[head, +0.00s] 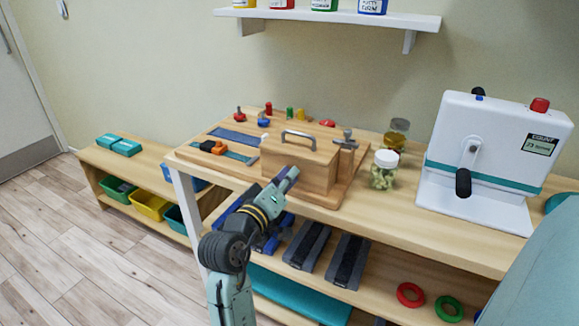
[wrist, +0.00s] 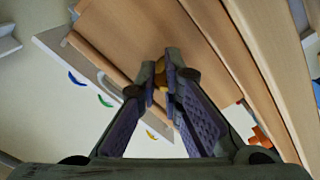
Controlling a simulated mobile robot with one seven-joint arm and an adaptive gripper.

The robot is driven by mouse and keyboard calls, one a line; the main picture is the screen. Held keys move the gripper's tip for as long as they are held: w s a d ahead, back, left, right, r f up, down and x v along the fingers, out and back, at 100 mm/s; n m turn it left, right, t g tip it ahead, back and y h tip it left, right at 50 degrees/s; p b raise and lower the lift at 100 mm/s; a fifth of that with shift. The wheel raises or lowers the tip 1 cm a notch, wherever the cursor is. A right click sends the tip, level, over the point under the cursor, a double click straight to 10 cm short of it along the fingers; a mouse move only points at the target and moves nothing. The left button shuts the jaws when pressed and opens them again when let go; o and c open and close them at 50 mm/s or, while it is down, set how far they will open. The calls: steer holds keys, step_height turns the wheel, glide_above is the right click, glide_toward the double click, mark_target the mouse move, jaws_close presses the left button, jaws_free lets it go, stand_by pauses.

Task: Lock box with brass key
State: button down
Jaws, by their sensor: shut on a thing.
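The wooden box (head: 298,162) stands on a wooden board on the table, with a metal handle on its closed top. My gripper (head: 291,178) is in front of the box, close to its front face. In the wrist view my gripper (wrist: 167,80) is shut on a small brass-coloured piece, the key (wrist: 161,74), of which only a little shows between the fingertips. Wood lies just beyond the fingertips in that view. The keyhole is not visible, and whether the key touches the box cannot be told.
The board (head: 213,140) carries coloured pegs, blue strips and an orange piece left of the box. A grey cross-shaped knob (head: 347,139) stands right of the box. A jar (head: 384,170) and a white machine (head: 490,165) stand further right. A shelf (head: 330,17) hangs above.

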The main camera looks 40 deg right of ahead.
steer(key=n+p, duration=0.1)
steer(key=n, duration=0.1)
steer(key=n+p, duration=0.2)
steer(key=w+n+p, duration=0.1)
steer(key=p, duration=0.1)
steer(key=shift+a+f+n, duration=0.35)
steer(key=shift+f+n, duration=0.05)
steer(key=shift+s+f+n+p, duration=0.1)
steer(key=shift+f+n+p, duration=0.1)
steer(key=shift+n+p, duration=1.35)
steer(key=shift+s, duration=0.1)
steer(key=c, duration=1.8)
jaws_free()
steer(key=shift+o, duration=1.3)
steer(key=shift+s+a+f, duration=0.2)
steer(key=shift+a, duration=0.25)
steer(key=shift+o, duration=0.7)
steer(key=r+v, duration=0.1)
steer(key=v, duration=1)
steer(key=shift+s+r, duration=0.2)
steer(key=shift+r, duration=0.1)
steer(key=shift+d, duration=0.1)
